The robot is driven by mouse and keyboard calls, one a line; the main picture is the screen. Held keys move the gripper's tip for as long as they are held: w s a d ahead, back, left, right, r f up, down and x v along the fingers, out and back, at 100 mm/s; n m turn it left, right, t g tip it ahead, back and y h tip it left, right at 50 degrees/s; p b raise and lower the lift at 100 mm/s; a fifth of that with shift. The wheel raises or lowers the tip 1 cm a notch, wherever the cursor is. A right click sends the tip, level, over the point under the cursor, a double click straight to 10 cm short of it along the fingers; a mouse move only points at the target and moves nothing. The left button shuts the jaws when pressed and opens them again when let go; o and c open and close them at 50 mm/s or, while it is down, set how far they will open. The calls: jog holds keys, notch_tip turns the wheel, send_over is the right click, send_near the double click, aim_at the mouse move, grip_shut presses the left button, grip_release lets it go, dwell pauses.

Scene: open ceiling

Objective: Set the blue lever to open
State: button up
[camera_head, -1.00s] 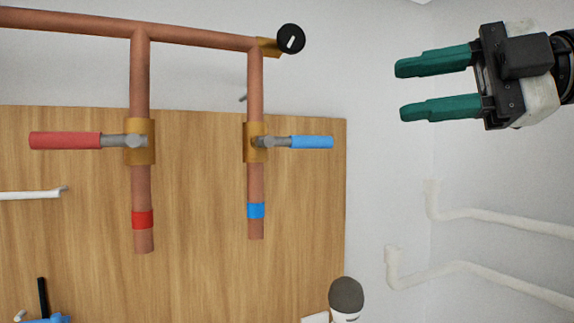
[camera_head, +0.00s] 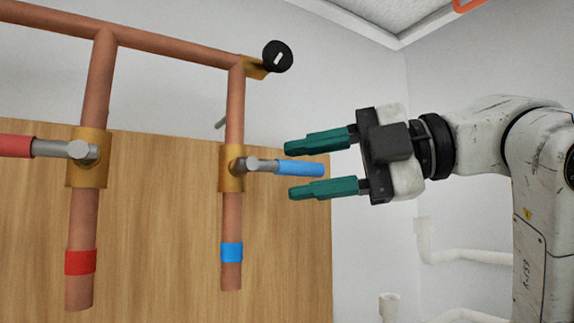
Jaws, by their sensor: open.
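The blue lever (camera_head: 300,168) sticks out to the right, level, from a brass valve (camera_head: 231,168) on a vertical copper pipe (camera_head: 233,210). The lever lies across the pipe. A blue band (camera_head: 231,252) marks this pipe below the valve. My gripper (camera_head: 288,169) is open, with its green fingers pointing left. In the picture one finger is above the blue lever and the other below it. I cannot tell how far the fingers are from the lever in depth, and no contact shows.
A red lever (camera_head: 17,146) points left from a second brass valve (camera_head: 88,158) on the left pipe. A black knob (camera_head: 278,56) sits at the top pipe's right end. A wooden panel (camera_head: 160,265) stands behind. White wall pipes (camera_head: 465,256) run at lower right.

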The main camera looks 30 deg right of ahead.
jog(key=shift+x, duration=1.45)
grip_shut()
